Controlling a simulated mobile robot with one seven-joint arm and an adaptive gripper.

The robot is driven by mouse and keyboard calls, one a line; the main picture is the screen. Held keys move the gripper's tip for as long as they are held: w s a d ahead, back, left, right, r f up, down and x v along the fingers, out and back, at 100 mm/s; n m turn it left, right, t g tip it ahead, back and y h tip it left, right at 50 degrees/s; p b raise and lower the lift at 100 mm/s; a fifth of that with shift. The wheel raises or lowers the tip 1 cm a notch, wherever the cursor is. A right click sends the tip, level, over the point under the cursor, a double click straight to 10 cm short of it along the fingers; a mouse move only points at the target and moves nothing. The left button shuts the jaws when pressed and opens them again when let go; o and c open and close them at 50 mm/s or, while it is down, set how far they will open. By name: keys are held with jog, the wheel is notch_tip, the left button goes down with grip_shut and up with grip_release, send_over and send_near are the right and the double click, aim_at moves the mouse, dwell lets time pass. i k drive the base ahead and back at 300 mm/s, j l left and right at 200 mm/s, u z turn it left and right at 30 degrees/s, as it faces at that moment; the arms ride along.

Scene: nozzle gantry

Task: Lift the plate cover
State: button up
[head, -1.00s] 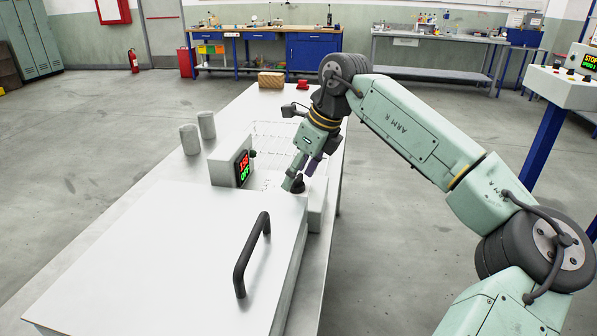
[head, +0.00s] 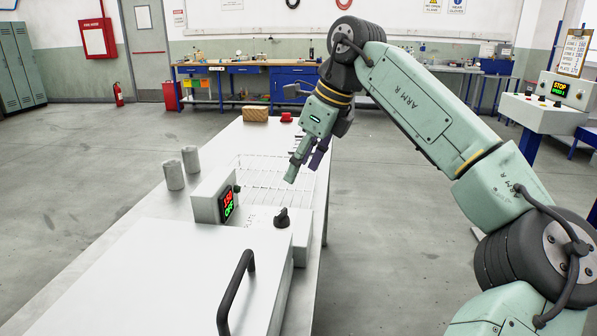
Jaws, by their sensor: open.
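The plate cover is a large white flat lid (head: 150,270) at the near end of the white table, with a dark bar handle (head: 236,292) standing on it near its right side. It lies flat. My gripper (head: 303,175) is open and empty, pointing down above the table beyond the lid, just above and behind a black knob (head: 282,217). It is apart from the handle and the knob. The lower part of the handle and the near edge of the lid run close to the bottom of the head view.
A control box (head: 213,197) with a lit red and green display stands behind the lid. A wire grid (head: 268,178) lies beyond it. Two grey cylinders (head: 174,175) stand at the left. A wooden block (head: 255,115) and a red object (head: 286,117) sit at the far end.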

aim_at(162, 277)
jog(key=k, duration=1.5)
